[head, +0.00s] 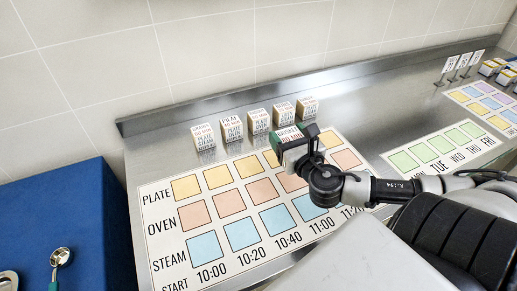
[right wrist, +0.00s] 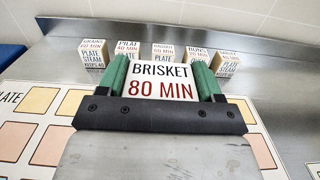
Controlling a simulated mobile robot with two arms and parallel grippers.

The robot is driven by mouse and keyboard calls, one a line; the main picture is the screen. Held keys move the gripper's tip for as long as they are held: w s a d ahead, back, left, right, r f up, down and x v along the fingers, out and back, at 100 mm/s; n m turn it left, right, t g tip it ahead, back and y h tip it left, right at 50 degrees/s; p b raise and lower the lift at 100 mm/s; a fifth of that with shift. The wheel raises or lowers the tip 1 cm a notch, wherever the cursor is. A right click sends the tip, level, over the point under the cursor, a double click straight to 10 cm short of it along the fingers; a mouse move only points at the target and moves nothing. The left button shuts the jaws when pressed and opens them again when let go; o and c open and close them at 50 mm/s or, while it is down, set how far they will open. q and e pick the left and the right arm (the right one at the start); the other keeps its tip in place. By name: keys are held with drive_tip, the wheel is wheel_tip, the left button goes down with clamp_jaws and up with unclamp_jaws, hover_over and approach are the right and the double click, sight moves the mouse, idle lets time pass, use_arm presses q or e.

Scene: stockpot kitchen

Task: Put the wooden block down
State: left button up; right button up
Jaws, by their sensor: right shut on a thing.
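The wooden block (right wrist: 160,82) is labelled "BRISKET 80 MIN". In the right wrist view it sits between the two green fingers of my right gripper (right wrist: 161,78), which is shut on it. In the head view the block (head: 289,133) and my right gripper (head: 292,140) are over the upper part of the schedule sheet (head: 163,238), near the PLATE row. I cannot tell whether the block touches the sheet. The gripper hides some squares behind it. My left gripper is in neither view.
Several labelled blocks stand in a row behind the sheet, among them a pilaf block (head: 232,125) and a leftmost block (head: 203,137). A day chart (head: 440,150) lies to the right. A blue surface (head: 65,220) with a ladle (head: 60,258) is at left.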

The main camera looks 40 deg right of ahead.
drive_tip(key=w+a+f, duration=0.1)
drive_tip(key=w+f, duration=0.1)
drive_tip(key=w, duration=0.1)
drive_tip(key=w+a+f, duration=0.2)
drive_tip(key=w, duration=0.1)
drive_tip(key=w+a+f, duration=0.2)
drive_tip(key=w, duration=0.2)
drive_tip(key=shift+a+f, duration=0.15)
drive_tip(key=shift+f, duration=2.3)
drive_tip(key=shift+f+b, duration=0.15)
drive_tip(key=shift+b, duration=0.2)
drive_tip(key=o, duration=1)
